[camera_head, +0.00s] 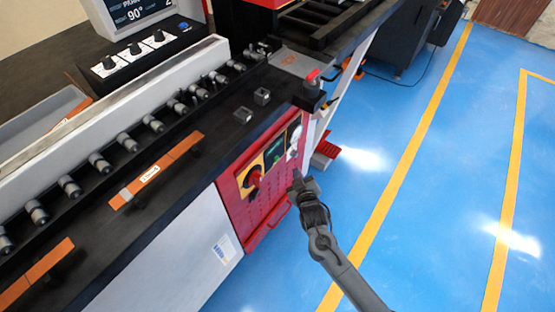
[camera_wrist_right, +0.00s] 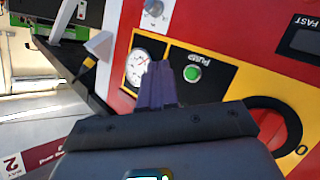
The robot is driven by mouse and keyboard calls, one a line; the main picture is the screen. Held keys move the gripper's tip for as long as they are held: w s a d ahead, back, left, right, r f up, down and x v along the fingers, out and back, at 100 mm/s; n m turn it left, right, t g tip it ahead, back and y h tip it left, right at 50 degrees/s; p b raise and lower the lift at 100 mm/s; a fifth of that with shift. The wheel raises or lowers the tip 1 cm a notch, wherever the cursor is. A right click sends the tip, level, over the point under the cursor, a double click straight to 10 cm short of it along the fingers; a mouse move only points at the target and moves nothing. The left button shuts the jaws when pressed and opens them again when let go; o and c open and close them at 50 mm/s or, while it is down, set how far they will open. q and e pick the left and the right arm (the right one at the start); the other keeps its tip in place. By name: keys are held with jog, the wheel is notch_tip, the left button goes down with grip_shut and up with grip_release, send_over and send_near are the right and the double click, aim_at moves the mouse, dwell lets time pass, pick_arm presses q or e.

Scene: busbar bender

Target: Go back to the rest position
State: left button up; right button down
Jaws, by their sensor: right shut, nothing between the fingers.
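My right gripper (camera_head: 296,178) is in front of the red control panel (camera_head: 228,200) on the bender's end. In the right wrist view its fingers (camera_wrist_right: 158,82) are together and empty. They are in front of the panel, beside the green PUMP button (camera_wrist_right: 192,73) and a round gauge (camera_wrist_right: 137,68). I cannot tell whether they touch the panel. A red rotary switch (camera_head: 253,178) on a yellow plate is left of the gripper; it also shows in the wrist view (camera_wrist_right: 280,118), partly hidden by the gripper body. My left gripper is not in view.
The bender's black table (camera_head: 100,235) with rollers and orange bars lies to the left. A red-topped emergency knob (camera_head: 312,77) stands at its corner above the gripper. Blue floor (camera_head: 420,230) with yellow lines is clear to the right. A dark cabinet (camera_head: 400,60) stands behind.

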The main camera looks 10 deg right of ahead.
jog(key=s+d+f+g+p, duration=0.1)
jog(key=s+f+g+p, duration=0.15)
jog(key=s, duration=0.55)
jog(key=s+d+f+g+p, duration=0.1)
jog(key=s+p, duration=0.2)
jog(key=s, duration=0.6)
jog(key=s+r+m+g+y+p, duration=0.15)
jog(key=s+r+g, duration=0.55)
jog(key=s+r, duration=0.85)
notch_tip(320, 180, up, 36)
jog(key=s+m+p, duration=0.1)
jog(key=s+p, duration=0.1)
jog(key=p, duration=3.6)
jog(key=shift+s+d+p, duration=0.15)
jog(key=shift+s+p, duration=0.15)
jog(key=shift+s, duration=0.05)
jog(key=shift+g, duration=0.25)
